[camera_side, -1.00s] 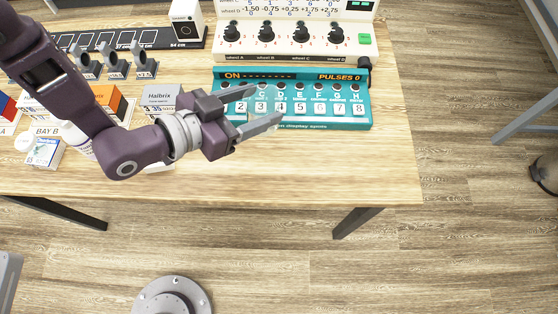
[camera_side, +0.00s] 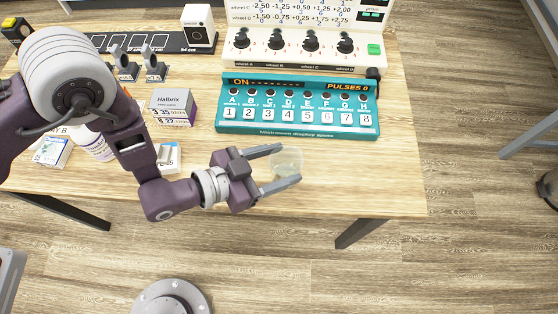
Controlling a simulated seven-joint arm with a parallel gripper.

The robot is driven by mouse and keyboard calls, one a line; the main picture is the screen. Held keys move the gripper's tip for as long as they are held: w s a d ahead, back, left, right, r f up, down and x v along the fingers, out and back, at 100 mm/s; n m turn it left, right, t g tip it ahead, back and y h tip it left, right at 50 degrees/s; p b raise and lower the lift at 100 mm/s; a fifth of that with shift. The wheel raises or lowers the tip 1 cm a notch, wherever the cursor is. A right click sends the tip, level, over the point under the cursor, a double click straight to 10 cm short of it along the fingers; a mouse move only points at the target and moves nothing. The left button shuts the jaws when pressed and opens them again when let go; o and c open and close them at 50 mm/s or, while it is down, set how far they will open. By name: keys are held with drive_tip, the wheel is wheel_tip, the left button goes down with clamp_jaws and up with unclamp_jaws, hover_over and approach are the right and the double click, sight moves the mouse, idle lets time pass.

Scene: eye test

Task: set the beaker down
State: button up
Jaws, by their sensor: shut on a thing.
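The beaker (camera_side: 288,160) is a small, clear, pale vessel, faint against the wood. My gripper (camera_side: 289,165) has one finger on either side of it and is shut on it. The beaker shows over the bare table between the teal panel and the table's front edge. Whether its base touches the wood or is a little above it, I cannot tell.
The teal panel (camera_side: 297,132) with numbered buttons stands behind the beaker, below a white console with black knobs (camera_side: 310,42). A Halbrix box (camera_side: 172,108) and a white bottle (camera_side: 97,146) stand to the left. Bare wood (camera_side: 370,180) lies to the right.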

drive_tip(key=shift+f, duration=0.15)
drive_tip(key=o, duration=1.4)
drive_tip(key=shift+c, duration=0.2)
drive_tip(key=shift+s+a+r, duration=0.1)
drive_tip(key=shift+a+r, duration=0.1)
drive_tip(key=v, duration=1.1)
drive_tip(key=shift+s+a+r, duration=0.15)
drive_tip(key=shift+a+r, duration=0.05)
